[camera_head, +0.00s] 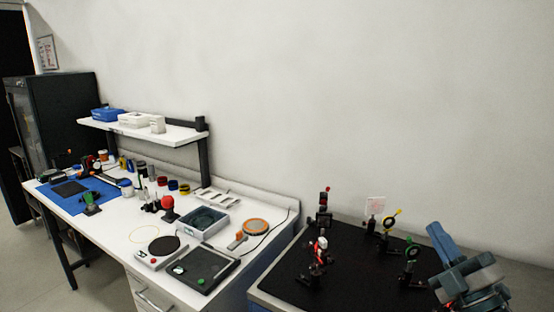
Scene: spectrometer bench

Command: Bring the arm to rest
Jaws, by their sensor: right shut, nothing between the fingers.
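My right gripper (468,282) shows at the lower right, a blue-grey arm end over the right part of the black optics board (345,262). It is shut, with nothing visible between its fingers. It is to the right of a black post holder with a green mark (411,254), and I cannot tell whether they touch. My left gripper and arm do not show in the head view.
Several optic mounts, including a red and black post (318,258) and a yellow-rimmed one (391,220), stand on the board. A white bench (118,240) at left carries a blue mat (108,195), a grey tray (203,222) and a dark-topped device (205,268). A shelf (150,132) stands behind.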

